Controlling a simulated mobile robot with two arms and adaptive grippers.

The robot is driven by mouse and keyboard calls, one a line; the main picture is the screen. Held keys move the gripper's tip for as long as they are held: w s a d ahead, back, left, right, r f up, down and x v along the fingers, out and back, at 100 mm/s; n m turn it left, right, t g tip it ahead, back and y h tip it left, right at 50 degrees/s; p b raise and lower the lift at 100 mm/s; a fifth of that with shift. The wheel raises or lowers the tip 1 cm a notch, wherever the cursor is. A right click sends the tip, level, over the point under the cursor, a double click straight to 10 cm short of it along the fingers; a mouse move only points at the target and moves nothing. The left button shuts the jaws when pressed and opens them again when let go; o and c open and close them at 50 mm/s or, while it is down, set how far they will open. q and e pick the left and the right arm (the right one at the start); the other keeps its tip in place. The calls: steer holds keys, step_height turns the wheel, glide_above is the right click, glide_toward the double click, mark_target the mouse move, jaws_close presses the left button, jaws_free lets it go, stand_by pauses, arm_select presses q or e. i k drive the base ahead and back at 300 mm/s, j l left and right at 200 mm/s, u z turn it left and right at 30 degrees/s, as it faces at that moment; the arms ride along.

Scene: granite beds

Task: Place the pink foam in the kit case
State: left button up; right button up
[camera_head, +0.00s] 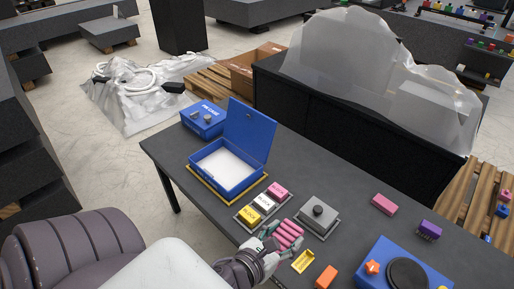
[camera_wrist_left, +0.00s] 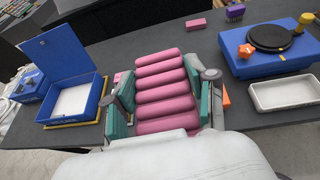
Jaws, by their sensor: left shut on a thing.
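The pink foam (camera_head: 289,234), a ribbed block of several rounded rolls, is held between the teal fingertips of my left gripper (camera_head: 284,240). It fills the middle of the left wrist view (camera_wrist_left: 164,88), with a fingertip on each side. It appears held above the table's near edge. The kit case (camera_head: 241,182) is an open blue box with its lid raised, left of and farther back than the foam in the head view. Its white interior looks empty. It also shows at the left of the left wrist view (camera_wrist_left: 72,119). My right gripper is not in view.
Pink, white and yellow blocks (camera_head: 264,203) sit on a tray between case and gripper. A grey box with a black knob (camera_head: 319,212) stands right of the foam. A blue device (camera_head: 371,274) is at front right. A small blue box (camera_head: 203,121) stands behind the case.

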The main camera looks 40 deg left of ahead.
mark_target(235, 172)
steer(key=j+z, duration=0.7)
steer(key=j, duration=0.25)
steer(key=j+z, duration=0.35)
steer(key=k+j, duration=0.1)
steer(key=j, duration=0.35)
steer(key=k+j, duration=0.1)
steer(key=j, duration=0.3)
steer(key=k+j+z, duration=0.1)
steer(key=j, duration=0.35)
steer(key=k+j, duration=0.1)
steer(key=j, duration=0.3)
steer(key=k+j+z, duration=0.1)
steer(key=j, duration=0.3)
steer(key=k+j, duration=0.1)
steer(key=j, duration=0.35)
